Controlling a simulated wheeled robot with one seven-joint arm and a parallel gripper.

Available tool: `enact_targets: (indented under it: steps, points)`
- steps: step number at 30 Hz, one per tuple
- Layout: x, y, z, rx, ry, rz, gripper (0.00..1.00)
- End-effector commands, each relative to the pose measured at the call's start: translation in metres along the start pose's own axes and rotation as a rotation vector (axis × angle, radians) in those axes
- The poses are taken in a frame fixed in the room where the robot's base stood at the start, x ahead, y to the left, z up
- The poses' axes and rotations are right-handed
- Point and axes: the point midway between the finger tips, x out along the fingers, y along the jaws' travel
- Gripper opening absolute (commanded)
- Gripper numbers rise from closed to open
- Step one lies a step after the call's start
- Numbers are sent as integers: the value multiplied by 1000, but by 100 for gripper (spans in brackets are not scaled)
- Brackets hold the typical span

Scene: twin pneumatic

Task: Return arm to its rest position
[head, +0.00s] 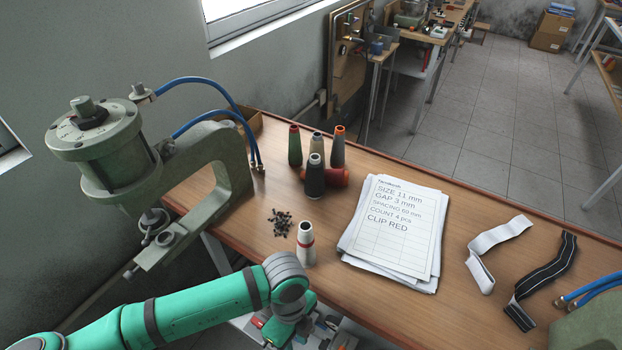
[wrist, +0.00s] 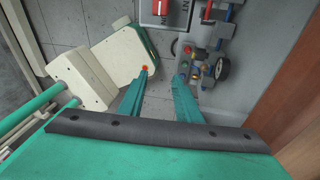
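My arm (head: 190,308) is green and reaches in from the lower left of the head view. It bends down at a grey joint in front of the table's near edge. In the wrist view my gripper (wrist: 163,77) shows two teal fingers with a clear gap between them; it is open and empty. The fingers point down past the table, whose brown edge (wrist: 290,110) shows at the right of the wrist view. In the head view the fingertips cannot be made out.
On the wooden table (head: 330,240) stand a green press (head: 105,150) with blue hoses, several thread cones (head: 314,178), a white cone (head: 305,243) near the arm, black clips (head: 281,222), a paper stack (head: 395,228) and two straps (head: 540,280). Tiled floor lies beyond.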

Motion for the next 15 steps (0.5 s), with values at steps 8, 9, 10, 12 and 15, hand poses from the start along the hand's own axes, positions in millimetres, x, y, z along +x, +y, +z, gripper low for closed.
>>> enact_targets:
  steps: [8, 9, 10, 12, 15]
  points:
    - [70, 47, 20, -544, 65, -154, 31]
    - [78, 53, 20, -611, 78, -175, 31]
    - [84, 57, 19, -660, 89, -189, 31]
    - [96, 65, 18, -755, 112, -228, 31]
    - [108, 76, 22, -844, 138, -299, 31]
